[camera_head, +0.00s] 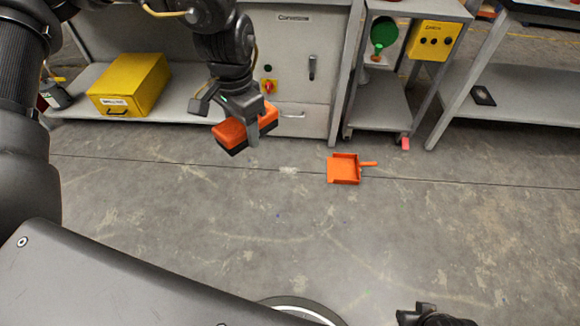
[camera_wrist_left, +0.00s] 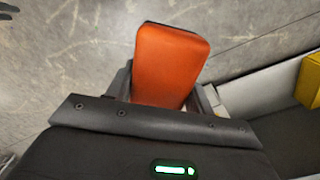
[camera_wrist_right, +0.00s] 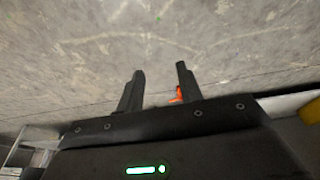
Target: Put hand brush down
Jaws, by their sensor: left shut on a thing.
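The hand brush (camera_head: 232,132) has an orange top and dark bristles underneath. My left gripper (camera_head: 249,122) is shut on it and holds it in front of the grey cabinet. In the left wrist view the orange brush (camera_wrist_left: 170,65) sits between the fingers. My right gripper (camera_wrist_right: 158,85) is open and empty in its wrist view. In the head view part of my right gripper (camera_head: 432,315) shows at the bottom edge. An orange dustpan (camera_head: 343,169) lies on the floor to the right of the brush, its handle pointing right.
A yellow box (camera_head: 130,85) sits on the low shelf at left. A grey cabinet (camera_head: 290,50), a trolley (camera_head: 380,105) and a bench (camera_head: 520,95) line the back. The concrete floor (camera_head: 250,210) in front is mostly clear.

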